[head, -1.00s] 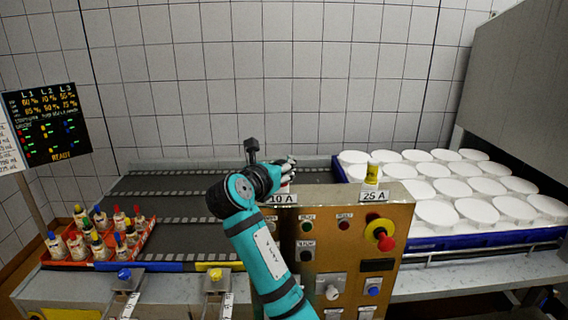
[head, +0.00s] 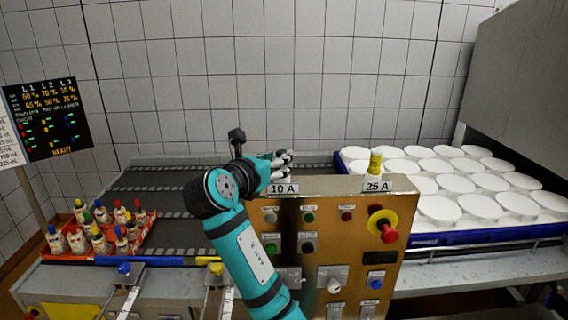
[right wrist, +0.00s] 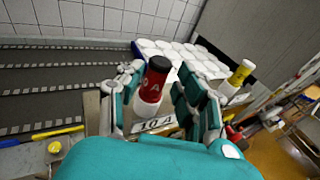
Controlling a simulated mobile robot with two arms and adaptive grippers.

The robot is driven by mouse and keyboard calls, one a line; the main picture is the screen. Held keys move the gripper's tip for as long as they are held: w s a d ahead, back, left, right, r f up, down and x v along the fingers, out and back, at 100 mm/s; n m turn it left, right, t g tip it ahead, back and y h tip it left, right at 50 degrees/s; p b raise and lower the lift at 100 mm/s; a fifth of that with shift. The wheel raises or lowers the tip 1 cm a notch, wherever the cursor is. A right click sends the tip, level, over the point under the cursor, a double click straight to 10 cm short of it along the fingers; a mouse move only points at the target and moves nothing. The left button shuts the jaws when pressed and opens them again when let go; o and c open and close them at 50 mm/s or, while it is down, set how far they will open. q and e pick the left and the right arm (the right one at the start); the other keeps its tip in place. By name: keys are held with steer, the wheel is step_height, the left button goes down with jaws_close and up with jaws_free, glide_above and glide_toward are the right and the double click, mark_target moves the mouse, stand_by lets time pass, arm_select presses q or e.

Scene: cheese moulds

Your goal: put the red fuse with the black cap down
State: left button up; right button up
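The red fuse with the black cap (right wrist: 152,82) stands between the fingers of my right gripper (right wrist: 158,98) in the right wrist view. It has a pale lower part and is just behind the "10 A" label (right wrist: 154,125). The fingers are spread around it, with a visible gap on its right side. My left gripper is not in view.
White moulds fill a blue tray (head: 445,238) at the right. An orange crate (head: 75,257) of bottles stands at the left. The dark conveyor (head: 165,195) between is mostly clear.

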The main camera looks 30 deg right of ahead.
steer(key=b+v, duration=0.2)
steer(key=v, duration=0.5)
steer(key=shift+w, duration=0.1)
stand_by(0.5)
